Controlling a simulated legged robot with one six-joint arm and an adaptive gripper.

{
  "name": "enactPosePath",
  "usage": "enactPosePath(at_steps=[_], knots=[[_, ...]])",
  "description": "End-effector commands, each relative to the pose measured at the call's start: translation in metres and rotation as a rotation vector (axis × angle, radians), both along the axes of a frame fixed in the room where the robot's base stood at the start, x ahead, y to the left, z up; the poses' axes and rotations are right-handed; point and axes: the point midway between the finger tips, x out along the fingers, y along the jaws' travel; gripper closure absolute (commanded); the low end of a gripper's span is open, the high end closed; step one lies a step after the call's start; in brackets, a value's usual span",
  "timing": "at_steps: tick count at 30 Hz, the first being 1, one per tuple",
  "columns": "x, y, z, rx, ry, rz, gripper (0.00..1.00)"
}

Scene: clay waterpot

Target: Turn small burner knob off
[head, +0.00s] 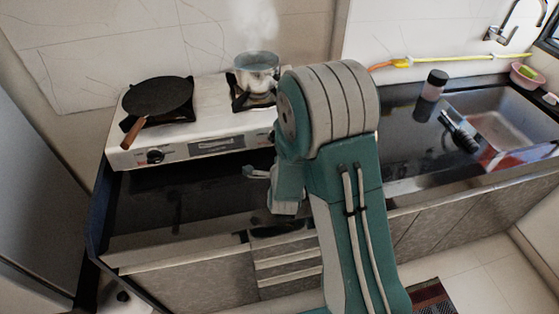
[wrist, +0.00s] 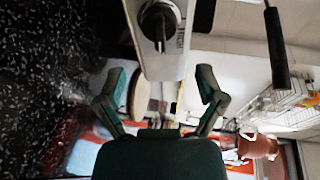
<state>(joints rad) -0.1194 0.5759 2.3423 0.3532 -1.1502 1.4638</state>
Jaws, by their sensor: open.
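A white two-burner stove (head: 200,142) stands on the black counter. A steaming pot (head: 257,70) sits on its right burner and a black pan (head: 158,95) on its left burner. A knob (head: 155,157) shows on the stove's left front; the right front is hidden behind my arm. In the wrist view, a black round knob with a raised grip (wrist: 158,25) on a pale panel lies ahead of my gripper (wrist: 162,74). The two fingers are spread apart, with nothing between them, and do not touch the knob. In the head view my gripper (head: 257,173) is before the stove's right front.
The wrist view shows a dark handle (wrist: 276,48) at upper right and a reddish-brown clay pot (wrist: 258,146) at lower right. A sink (head: 500,130), a dark-lidded jar (head: 434,85) and a yellow hose (head: 450,59) are to the right. Black counter lies in front of the stove.

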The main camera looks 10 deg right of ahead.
Motion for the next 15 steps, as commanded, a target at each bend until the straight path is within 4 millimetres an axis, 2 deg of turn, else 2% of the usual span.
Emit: enactPosePath(at_steps=[1,6,10,15], knots=[[-0.011,0.004,0.003,-0.001,0.0,0.002,0.12],[-0.038,0.011,0.009,0.0,-0.001,0.003,0.12],[-0.049,0.012,0.011,0.002,0.001,0.003,0.12],[-0.052,0.012,0.011,0.002,0.0,0.001,0.12]])
